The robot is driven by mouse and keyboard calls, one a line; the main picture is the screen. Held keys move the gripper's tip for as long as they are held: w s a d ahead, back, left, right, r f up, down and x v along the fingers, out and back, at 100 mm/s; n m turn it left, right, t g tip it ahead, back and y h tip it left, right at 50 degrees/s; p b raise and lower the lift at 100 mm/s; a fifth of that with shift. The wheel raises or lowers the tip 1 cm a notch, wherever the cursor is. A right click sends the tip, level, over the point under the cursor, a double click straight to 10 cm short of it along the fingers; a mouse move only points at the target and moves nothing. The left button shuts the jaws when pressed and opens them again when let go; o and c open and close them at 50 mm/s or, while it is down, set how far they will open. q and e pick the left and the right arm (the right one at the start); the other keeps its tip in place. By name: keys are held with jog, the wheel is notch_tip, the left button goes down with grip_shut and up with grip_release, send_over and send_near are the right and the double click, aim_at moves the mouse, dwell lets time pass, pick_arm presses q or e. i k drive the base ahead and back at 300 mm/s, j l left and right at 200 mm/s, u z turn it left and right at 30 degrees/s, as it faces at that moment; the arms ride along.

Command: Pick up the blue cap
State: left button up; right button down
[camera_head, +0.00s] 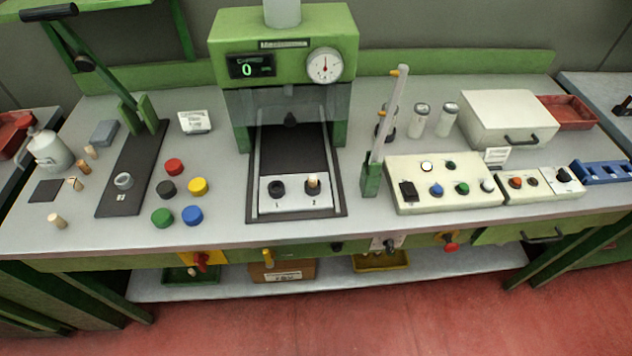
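The blue cap (192,215) is a short round disc lying on the grey workbench (225,229), left of the press, near the front edge. It is the front right one of a loose group of caps. A green cap (161,217) lies just to its left, and a yellow cap (198,186) lies behind it. A black cap (166,189) and a red cap (174,166) lie farther back. Nothing covers the blue cap. Neither of my grippers shows in the head view.
A green press (283,38) with a two-socket block (295,193) stands right of the caps. A lever tool on a dark base plate (133,170) stands to their left, with several corks beyond. A button panel (445,172) is at right. Bench is clear in front of the caps.

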aim_at(192, 215)
jog(key=u, duration=1.05)
